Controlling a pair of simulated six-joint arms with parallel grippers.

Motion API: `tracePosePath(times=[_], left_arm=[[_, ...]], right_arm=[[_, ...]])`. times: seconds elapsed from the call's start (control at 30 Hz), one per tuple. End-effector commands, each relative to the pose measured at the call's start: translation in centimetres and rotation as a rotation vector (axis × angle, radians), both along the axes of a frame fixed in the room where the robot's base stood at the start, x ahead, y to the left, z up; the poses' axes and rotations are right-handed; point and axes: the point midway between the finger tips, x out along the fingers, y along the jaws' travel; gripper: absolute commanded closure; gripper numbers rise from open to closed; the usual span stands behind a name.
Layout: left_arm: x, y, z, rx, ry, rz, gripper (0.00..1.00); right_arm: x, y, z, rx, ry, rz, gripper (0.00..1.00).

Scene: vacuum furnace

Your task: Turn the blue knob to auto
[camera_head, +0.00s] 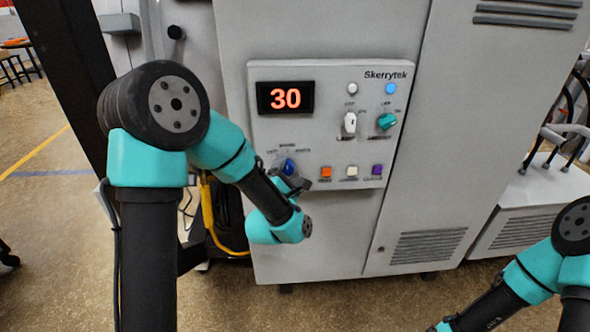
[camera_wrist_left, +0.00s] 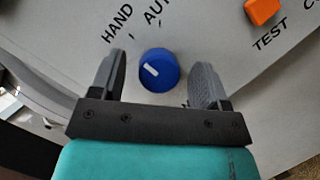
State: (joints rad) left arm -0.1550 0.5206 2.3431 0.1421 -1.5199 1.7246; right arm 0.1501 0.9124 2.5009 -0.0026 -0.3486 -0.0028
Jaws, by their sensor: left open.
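The blue knob (camera_head: 288,166) is on the lower left of the furnace's control panel (camera_head: 330,75). In the left wrist view the knob (camera_wrist_left: 159,72) shows whole, with a white mark slanting to the upper left, roughly toward the HAND label (camera_wrist_left: 117,24). The partly cut-off AUTO label (camera_wrist_left: 157,12) is above the knob. My left gripper (camera_wrist_left: 157,66) is open, one finger on each side of the knob, with a visible gap on both sides. In the head view the left gripper (camera_head: 293,181) is at the knob, partly hidden by my wrist. My right gripper is out of view.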

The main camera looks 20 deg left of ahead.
Motion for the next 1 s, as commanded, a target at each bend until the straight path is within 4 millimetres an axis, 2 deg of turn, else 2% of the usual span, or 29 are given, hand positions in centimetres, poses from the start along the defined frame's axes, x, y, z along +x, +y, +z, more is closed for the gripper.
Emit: tracePosePath(times=[0.13,0.43,0.93,1.0], left_arm=[[0.76,0.42,0.20,0.000,0.000,0.006,0.31],[0.86,0.43,0.21,0.000,0.000,0.006,0.32],[0.84,0.42,0.22,0.000,0.000,0.005,0.79],[0.84,0.42,0.22,0.000,0.000,0.005,0.80]], right_arm=[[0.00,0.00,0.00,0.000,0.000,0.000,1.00],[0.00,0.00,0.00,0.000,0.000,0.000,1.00],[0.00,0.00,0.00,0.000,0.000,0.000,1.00],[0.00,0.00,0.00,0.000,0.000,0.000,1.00]])
